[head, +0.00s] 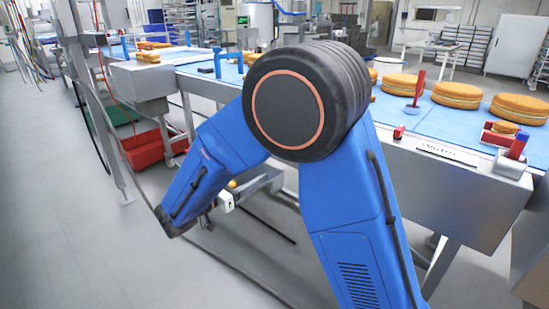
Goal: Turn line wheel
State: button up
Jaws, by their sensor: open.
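No line wheel can be made out in the head view; my blue arm covers much of the middle. My arm folds down to the left below the conveyor's front edge. My gripper (218,208) is at its low end, small and partly hidden, with a white part showing. It is open, and I see nothing held in it. A small yellow ball-like thing (232,184) shows just above it; whether they touch, I cannot tell.
Several filled rounds (457,94) lie on the blue belt (394,108) at the right. A red-handled tool (416,92) stands among them. A red crate (148,149) and a green crate (122,114) are below the line. The grey floor (75,220) at the left is clear.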

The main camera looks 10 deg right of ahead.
jog(key=x, duration=1.7)
jog(key=shift+w, duration=0.15)
jog(key=shift+a, duration=0.15)
jog(key=c, duration=1.1)
